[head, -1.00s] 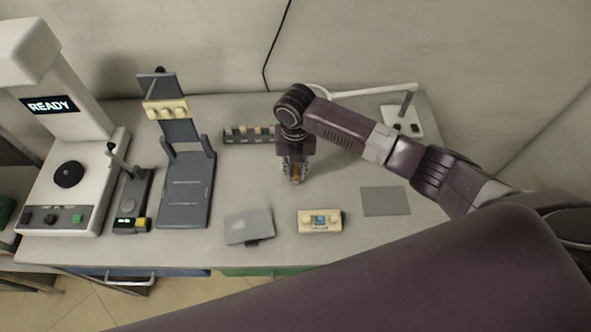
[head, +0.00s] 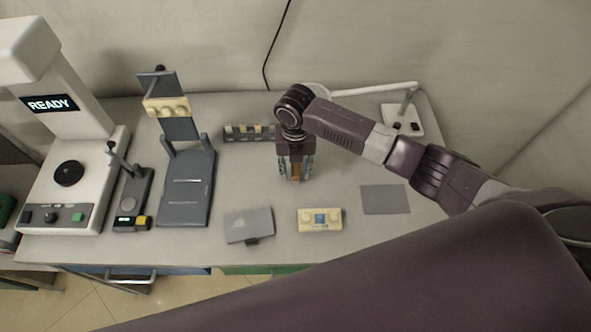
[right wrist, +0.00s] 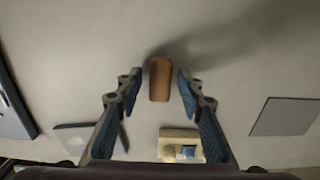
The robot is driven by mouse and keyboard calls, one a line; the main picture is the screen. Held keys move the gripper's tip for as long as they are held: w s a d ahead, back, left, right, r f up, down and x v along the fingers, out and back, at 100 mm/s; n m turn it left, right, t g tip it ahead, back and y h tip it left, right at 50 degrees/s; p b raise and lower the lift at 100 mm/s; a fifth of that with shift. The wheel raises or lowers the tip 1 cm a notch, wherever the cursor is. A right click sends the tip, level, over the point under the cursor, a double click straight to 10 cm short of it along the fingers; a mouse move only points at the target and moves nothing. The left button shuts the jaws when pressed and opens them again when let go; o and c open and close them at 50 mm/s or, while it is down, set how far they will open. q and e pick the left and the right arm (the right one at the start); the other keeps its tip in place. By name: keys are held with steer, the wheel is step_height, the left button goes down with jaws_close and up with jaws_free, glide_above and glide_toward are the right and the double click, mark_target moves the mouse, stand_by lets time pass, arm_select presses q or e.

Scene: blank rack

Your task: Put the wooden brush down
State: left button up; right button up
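The wooden brush (right wrist: 160,80) shows as a brown block between the fingertips of my right gripper (right wrist: 159,76) in the right wrist view. There is a clear gap on each side of it, so the fingers are open around it and not touching it. In the head view, my right gripper (head: 294,176) points down at the middle of the table, with a bit of the brown brush (head: 295,170) between its fingers. The brush appears to be on the table, though its contact with the surface is hard to see. My left gripper is not in view.
A flat grey square (head: 385,199) lies right. Bare table (head: 250,180) surrounds the gripper.

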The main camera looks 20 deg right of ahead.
mark_target(295, 170)
step_height(295, 170, up, 12)
steer(key=b, duration=0.1)
steer(key=shift+b, duration=0.35)
stand_by(0.4)
